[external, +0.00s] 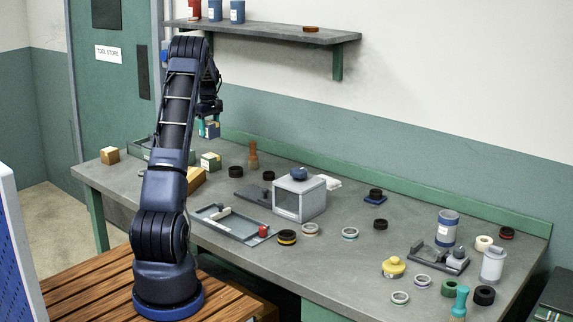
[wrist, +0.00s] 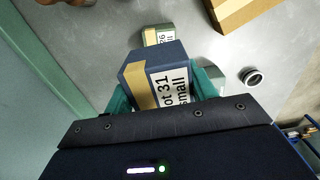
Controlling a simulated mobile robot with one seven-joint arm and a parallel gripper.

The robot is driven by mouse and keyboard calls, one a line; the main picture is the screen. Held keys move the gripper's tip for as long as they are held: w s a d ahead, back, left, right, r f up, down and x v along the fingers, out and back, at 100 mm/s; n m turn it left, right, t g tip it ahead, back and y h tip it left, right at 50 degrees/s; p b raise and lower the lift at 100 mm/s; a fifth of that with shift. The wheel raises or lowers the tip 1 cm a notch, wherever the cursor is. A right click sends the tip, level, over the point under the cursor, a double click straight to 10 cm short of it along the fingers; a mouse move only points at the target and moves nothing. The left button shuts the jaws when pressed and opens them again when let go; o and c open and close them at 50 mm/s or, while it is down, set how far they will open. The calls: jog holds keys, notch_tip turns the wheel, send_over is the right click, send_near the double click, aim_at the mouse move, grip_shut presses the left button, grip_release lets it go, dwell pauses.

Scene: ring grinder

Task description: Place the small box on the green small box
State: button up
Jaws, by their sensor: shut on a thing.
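My gripper (external: 210,118) is shut on a dark blue small box (wrist: 150,72), held in the air above the back left of the bench. The box has a tan tape strip and a white label reading "Lot 31 small"; it also shows in the external view (external: 210,130). Teal fingers flank it in the wrist view. The green small box (external: 210,161), with a pale tape strip, stands on the bench below the held box, apart from it. In the wrist view the green box (wrist: 157,37) shows just past the held box, partly hidden by it.
A cardboard box (external: 196,178) stands near the green box, partly behind my arm. A small brown box (external: 109,155) is at the left bench end. A wall shelf (external: 265,32) is above.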

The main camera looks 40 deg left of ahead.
aim_at(209, 123)
jog(key=shift+f, duration=3.8)
jog(key=shift+f, duration=0.15)
jog(key=o, duration=1.2)
notch_tip(209, 123, up, 12)
jog(key=shift+r, duration=0.15)
